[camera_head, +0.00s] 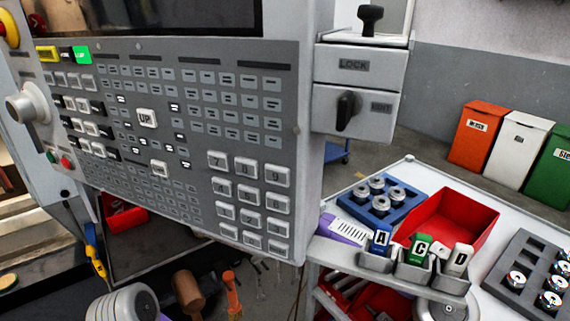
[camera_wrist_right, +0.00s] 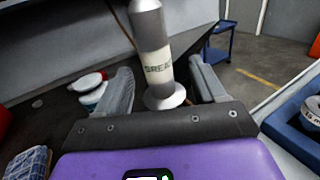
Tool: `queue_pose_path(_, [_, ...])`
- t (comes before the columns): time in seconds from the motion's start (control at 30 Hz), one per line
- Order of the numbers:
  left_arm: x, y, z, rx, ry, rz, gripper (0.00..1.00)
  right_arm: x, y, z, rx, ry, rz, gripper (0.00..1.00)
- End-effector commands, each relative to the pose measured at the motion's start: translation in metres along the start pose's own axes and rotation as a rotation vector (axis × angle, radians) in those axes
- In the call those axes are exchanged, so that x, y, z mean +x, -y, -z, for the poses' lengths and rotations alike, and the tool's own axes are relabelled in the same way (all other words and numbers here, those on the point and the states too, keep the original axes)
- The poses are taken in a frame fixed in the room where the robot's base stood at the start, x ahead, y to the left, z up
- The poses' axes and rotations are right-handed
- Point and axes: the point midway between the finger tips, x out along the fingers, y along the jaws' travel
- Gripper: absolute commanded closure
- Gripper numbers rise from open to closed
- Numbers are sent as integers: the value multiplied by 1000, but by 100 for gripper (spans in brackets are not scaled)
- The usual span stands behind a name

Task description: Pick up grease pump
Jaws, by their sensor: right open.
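The grease pump (camera_wrist_right: 156,58) is a grey cylinder with a white label reading GREASE and a wider round foot, seen in the right wrist view. My right gripper (camera_wrist_right: 161,76) is open, with one finger on each side of the pump's lower part. A gap shows on both sides, wider on the right. The pump is not visible in the head view, where the control panel covers much of the scene. My left gripper is not in view.
The large control panel (camera_head: 190,140) fills the head view's left and middle. The cart (camera_head: 408,172) at right carries a blue tray (camera_head: 352,208), a red bin (camera_head: 455,212), lettered holders and a dark tray (camera_head: 520,245). Red-and-white items (camera_wrist_right: 90,88) lie left of the pump.

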Motion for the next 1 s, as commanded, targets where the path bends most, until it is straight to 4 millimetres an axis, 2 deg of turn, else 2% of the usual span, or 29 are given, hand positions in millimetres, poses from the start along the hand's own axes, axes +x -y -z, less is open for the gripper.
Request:
queue_pose_path(0.5, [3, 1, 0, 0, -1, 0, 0, 46, -6, 0, -2, -1, -1, 30])
queue_pose_path(0.9, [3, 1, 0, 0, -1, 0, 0, 52, -5, -1, -4, -1, -1, 30])
queue_pose_path(1.0, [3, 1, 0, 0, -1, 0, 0, 52, -5, -1, -4, -1, -1, 46])
